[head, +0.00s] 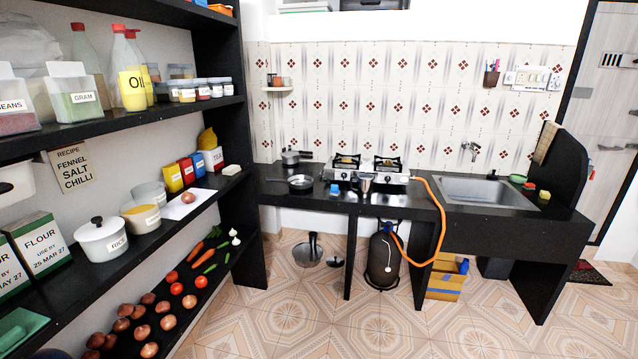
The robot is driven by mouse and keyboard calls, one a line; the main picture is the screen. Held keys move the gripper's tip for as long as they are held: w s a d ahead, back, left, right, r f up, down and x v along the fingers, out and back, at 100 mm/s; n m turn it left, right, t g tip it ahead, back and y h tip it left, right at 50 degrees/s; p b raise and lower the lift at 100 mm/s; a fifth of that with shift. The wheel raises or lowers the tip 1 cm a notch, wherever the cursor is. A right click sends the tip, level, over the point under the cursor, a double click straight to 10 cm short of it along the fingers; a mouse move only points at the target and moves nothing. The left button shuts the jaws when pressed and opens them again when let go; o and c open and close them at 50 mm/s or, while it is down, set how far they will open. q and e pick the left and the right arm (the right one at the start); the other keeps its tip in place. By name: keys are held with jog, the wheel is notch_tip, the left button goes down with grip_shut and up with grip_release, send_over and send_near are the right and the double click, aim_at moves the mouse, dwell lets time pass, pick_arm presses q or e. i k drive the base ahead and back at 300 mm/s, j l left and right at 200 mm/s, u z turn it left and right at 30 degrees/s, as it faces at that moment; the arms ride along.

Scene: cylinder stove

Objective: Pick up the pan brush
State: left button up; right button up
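I cannot make out the pan brush for certain. Small items stand at the right end of the counter by the sink (487,190): a green item (517,178), a red-brown item (529,185) and a yellow-green block (544,195). A small dark object (492,174) is at the sink's back edge. A small blue item (335,189) lies on the counter in front of the stove (365,174). All are too small to identify. Neither of my grippers is in view.
Black shelves (150,122) with jars, boxes and vegetables fill the left side. A dark counter (300,196) runs along the tiled wall. An orange hose (440,225) hangs to a gas cylinder (382,260) underneath. The tiled floor (380,325) ahead is clear.

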aim_at(334, 190)
jog(key=i, duration=1.65)
jog(key=i+l+u, duration=0.1)
jog(key=i, duration=1.5)
